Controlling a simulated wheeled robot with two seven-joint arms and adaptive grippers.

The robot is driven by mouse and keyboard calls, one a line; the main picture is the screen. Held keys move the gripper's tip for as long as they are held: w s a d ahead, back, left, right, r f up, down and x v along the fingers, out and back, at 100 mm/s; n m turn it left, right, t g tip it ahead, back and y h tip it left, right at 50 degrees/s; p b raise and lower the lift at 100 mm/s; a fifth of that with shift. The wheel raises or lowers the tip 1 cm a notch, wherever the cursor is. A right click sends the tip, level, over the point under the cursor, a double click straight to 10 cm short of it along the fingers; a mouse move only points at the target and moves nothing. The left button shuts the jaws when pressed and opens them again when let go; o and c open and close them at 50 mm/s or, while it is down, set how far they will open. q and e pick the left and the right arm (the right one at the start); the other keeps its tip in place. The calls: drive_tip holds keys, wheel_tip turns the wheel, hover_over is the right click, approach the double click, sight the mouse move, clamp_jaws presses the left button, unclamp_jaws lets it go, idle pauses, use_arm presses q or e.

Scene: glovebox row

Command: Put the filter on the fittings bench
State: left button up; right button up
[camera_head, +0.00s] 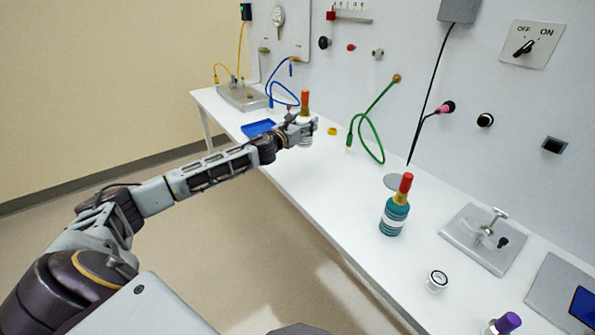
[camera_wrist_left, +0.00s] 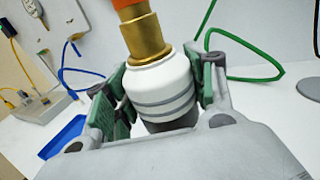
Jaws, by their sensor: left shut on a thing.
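A white bottle-shaped filter with grey bands, a brass neck and an orange top (camera_head: 305,97) is in my left gripper (camera_head: 303,132). In the left wrist view the filter (camera_wrist_left: 160,85) stands roughly upright, slightly tilted in the picture, between the green-padded fingers (camera_wrist_left: 160,90), which are shut on its white body. Its lower end is hidden by the gripper. The filter is over the long white bench (camera_head: 345,205) along the wall; I cannot tell whether its base touches the top. My right gripper is not in view.
A blue tray (camera_head: 258,128) lies left of the gripper and a yellow ring (camera_head: 332,131) just right. A green hose (camera_head: 367,135) hangs to the bench. A teal bottle with a red cap (camera_head: 394,213), a clamp plate (camera_head: 482,238) and a white round fitting (camera_head: 437,281) stand nearer. Bare bench lies between.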

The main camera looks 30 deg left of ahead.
use_arm(q)
drive_tip(key=shift+s+a+r+y, duration=0.1)
drive_tip(key=shift+s+a+y, duration=0.1)
drive_tip(key=shift+a+y, duration=0.4)
drive_tip(key=shift+a+n, duration=0.15)
drive_tip(key=shift+n, duration=0.15)
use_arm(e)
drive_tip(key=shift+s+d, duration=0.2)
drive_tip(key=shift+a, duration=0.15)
use_arm(q)
drive_tip(key=shift+f, duration=0.25)
wheel_tip(320, 180, down, 5)
drive_tip(key=shift+f+b, duration=0.1)
drive_tip(key=shift+b, duration=0.85)
drive_tip(key=shift+f, duration=0.3)
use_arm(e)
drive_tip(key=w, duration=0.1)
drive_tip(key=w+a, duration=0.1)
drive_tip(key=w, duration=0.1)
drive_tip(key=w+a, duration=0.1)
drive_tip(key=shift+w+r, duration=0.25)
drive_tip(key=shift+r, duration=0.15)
